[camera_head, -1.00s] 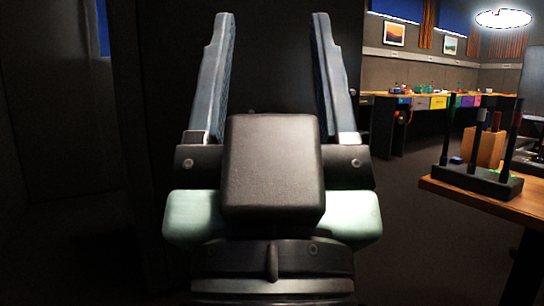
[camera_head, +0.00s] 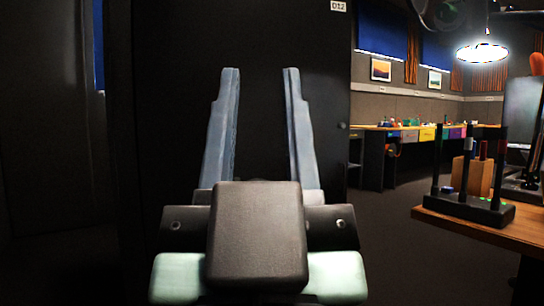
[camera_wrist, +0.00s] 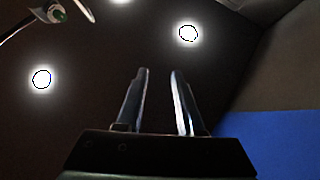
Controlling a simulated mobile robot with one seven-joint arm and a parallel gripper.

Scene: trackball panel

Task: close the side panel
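A tall dark panel (camera_head: 170,100) with a small D12 label at its top right fills the middle of the head view. It looks like the side panel, and its lower part is hidden behind my gripper. I cannot tell how far open it stands. My gripper (camera_head: 261,70) is in front of it with two long fingers pointing up, apart and with nothing between them. The gripper also shows in the wrist view (camera_wrist: 160,72), its fingers pointing at the ceiling. No contact with the panel can be made out.
A wooden table (camera_head: 450,222) with a black post rack (camera_head: 475,208) stands at the right. A long bench (camera_head: 375,160) with coloured drawers runs along the far wall. The floor between them is clear. The left side is dark. Ceiling lamps (camera_wrist: 188,33) show in the wrist view.

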